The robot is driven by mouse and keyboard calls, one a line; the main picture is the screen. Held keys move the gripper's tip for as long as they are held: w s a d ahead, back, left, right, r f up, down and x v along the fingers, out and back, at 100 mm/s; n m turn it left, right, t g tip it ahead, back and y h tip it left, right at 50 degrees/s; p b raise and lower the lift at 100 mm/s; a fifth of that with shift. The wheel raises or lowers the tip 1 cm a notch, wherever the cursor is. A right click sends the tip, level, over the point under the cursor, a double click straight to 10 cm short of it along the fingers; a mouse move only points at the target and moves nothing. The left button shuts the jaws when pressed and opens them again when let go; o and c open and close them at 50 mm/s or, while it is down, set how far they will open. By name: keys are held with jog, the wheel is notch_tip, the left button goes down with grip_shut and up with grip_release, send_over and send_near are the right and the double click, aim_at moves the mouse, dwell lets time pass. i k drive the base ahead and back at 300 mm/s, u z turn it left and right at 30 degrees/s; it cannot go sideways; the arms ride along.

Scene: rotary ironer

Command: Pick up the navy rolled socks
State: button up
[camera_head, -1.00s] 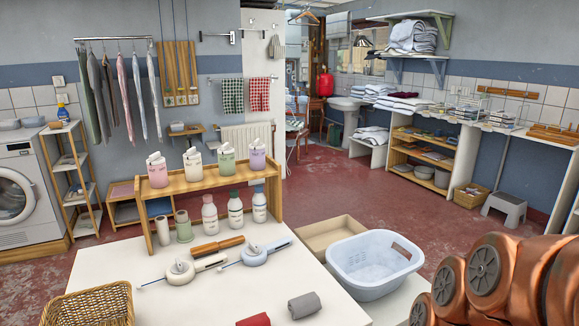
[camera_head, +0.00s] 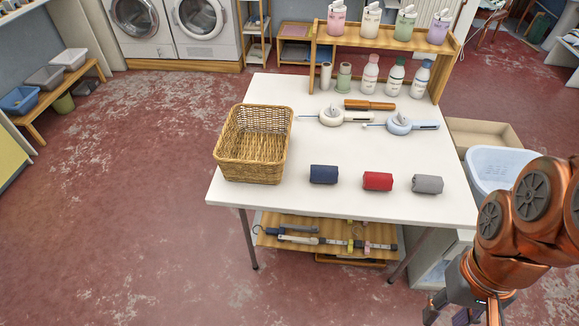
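The navy rolled socks (camera_head: 323,174) lie on the white table (camera_head: 330,203) near its front edge, just right of the wicker basket (camera_head: 254,145). A red roll (camera_head: 377,181) and a grey roll (camera_head: 427,184) lie in a row to their right. My gripper (camera_head: 466,318) shows only in part at the bottom edge, below and right of the table, well apart from the socks. Its fingertips are cut off by the frame, so whether it is open or shut does not show.
The wicker basket looks empty. A pale blue tub (camera_head: 500,168) is right of the table. A lower shelf (camera_head: 325,228) holds tools.

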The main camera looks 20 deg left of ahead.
aim_at(320, 172)
jog(key=u, duration=2.95)
jog(key=i, duration=2.5)
jog(key=z, duration=3.7)
